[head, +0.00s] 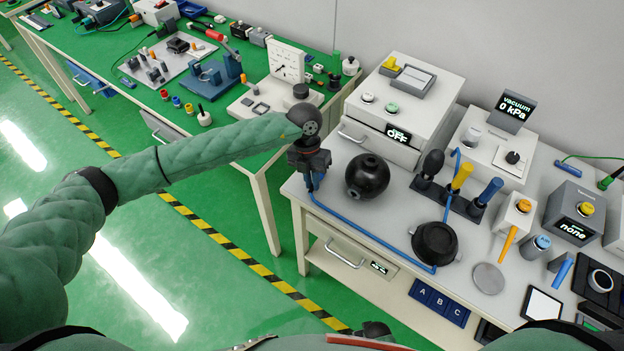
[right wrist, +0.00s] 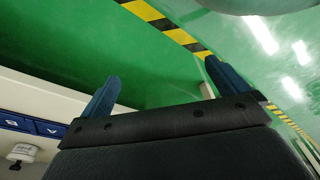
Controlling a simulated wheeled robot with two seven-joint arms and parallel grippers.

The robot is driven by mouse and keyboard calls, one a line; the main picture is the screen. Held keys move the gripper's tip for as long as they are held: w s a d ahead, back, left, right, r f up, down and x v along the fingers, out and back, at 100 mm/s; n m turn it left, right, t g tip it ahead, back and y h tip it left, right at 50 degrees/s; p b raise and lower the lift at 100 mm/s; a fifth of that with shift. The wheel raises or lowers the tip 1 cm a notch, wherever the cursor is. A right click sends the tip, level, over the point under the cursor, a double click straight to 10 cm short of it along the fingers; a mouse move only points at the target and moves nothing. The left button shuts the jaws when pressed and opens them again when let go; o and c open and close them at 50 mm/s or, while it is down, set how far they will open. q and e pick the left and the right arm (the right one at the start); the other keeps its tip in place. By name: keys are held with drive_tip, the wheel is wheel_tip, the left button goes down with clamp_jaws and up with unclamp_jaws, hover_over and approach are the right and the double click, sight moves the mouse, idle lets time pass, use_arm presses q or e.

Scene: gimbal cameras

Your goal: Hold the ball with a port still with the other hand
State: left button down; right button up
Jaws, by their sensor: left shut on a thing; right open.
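The black ball with a port (head: 367,176) rests on the light workbench (head: 350,215), with a round opening on its upper side. My left gripper (head: 313,180) is just left of the ball, over the bench's left end, and apart from it. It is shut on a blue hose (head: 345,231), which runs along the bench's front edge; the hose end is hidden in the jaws. My right gripper (right wrist: 163,85) is open and empty in the right wrist view, with green floor beyond its fingers. No gripper touches the ball.
A black round bowl-like part (head: 436,243) sits right of the ball, with hose around it. A rack of handled tools (head: 463,200) stands behind. A white box reading OFF (head: 400,108) is at the back. Labelled blue bins (head: 438,302) are below.

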use_arm(q)
drive_tip(key=shift+f, duration=0.25)
drive_tip(key=c, duration=1.4)
unclamp_jaws()
